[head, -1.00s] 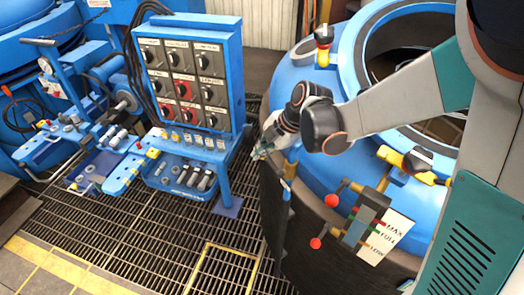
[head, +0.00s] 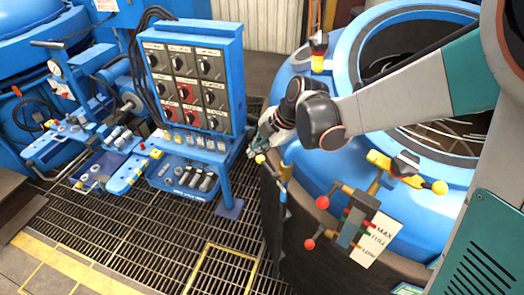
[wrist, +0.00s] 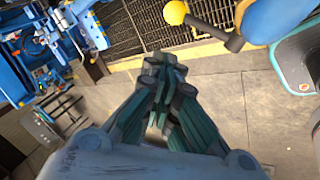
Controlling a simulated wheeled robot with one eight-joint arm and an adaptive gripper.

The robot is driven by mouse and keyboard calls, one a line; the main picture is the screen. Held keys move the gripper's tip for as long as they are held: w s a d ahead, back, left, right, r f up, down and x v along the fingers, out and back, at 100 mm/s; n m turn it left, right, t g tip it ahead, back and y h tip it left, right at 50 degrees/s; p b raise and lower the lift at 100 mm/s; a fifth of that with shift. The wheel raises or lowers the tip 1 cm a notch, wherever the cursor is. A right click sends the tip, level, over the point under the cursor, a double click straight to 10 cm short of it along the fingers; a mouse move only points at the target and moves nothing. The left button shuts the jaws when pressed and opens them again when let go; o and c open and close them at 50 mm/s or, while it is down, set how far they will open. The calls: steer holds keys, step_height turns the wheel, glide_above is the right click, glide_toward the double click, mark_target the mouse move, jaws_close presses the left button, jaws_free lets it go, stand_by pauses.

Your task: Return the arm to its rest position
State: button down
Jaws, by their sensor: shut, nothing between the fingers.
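My gripper (head: 257,145) is at the end of my grey and teal arm, beside the left rim of the blue pit furnace (head: 312,172) in the head view. In the wrist view my gripper (wrist: 163,70) is shut and empty, its dark teal fingers meeting over the grating and floor. My arm reaches leftward across the furnace's round opening.
A blue control panel (head: 187,88) with black and red knobs stands left of the gripper. A gauge with MAX, FULL and LOW marks (head: 374,240) and red-knobbed levers are on the furnace front. A yellow ball-ended handle (wrist: 176,13) is near the gripper. Floor grating (head: 140,237) is open.

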step_height(320, 180, up, 7)
steer(key=d+p, duration=0.2)
steer(key=d, duration=0.1)
steer(key=shift+s+d+f+m+t+h+b, duration=0.3)
steer(key=shift+s+d+m+t+h+b, duration=0.75)
steer(key=shift+s+d+m, duration=2.15)
steer(key=shift+s+d+f+m+t+h+b, duration=0.55)
steer(key=shift+s+d+m+b, duration=1.15)
steer(key=shift+s+m, duration=2.55)
steer(key=shift+s+d+f+m+t+h+b, duration=0.1)
steer(key=shift+s+d+m+t+h+b, duration=0.7)
steer(key=shift+s+d+m, duration=3)
steer(key=shift+w+a+m+g+h, duration=0.15)
steer(key=shift+w+a+m, duration=0.3)
steer(key=shift+w+m, duration=0.15)
steer(key=shift+w+a+m+g+h, duration=0.15)
steer(key=shift+w+a+m, duration=0.3)
steer(key=shift+w, duration=0.15)
